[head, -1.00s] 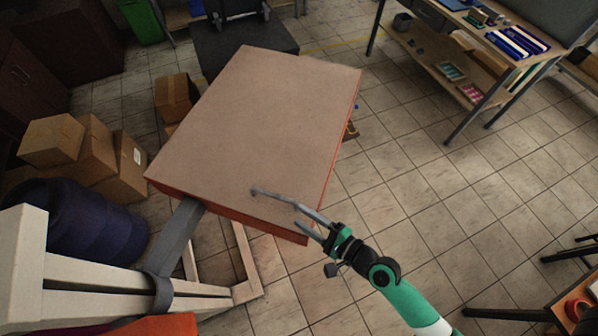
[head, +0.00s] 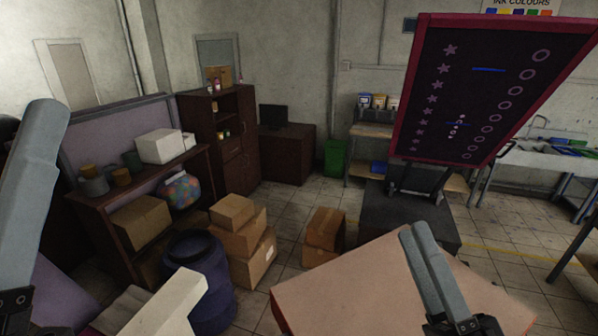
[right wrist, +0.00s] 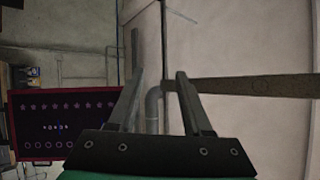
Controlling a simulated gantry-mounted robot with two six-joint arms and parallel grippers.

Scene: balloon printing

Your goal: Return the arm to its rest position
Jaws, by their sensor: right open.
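My right gripper (head: 414,232) shows at the lower right of the head view, in front of the pale brown tabletop (head: 370,285). In the right wrist view its two fingers (right wrist: 160,75) stand apart with nothing between them, against a pale wall. My left gripper (head: 38,190) shows at the left edge of the head view as a large grey finger pointing up, close to the camera. Its other finger cannot be made out, so its opening is unclear. Most of both arms is outside the head view.
A tilted red-framed dark board (head: 470,95) with printed shapes stands at the back right. Cardboard boxes (head: 240,240) and a dark blue barrel (head: 205,285) stand left of the tabletop. A wooden shelf unit (head: 165,170) stands at the left.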

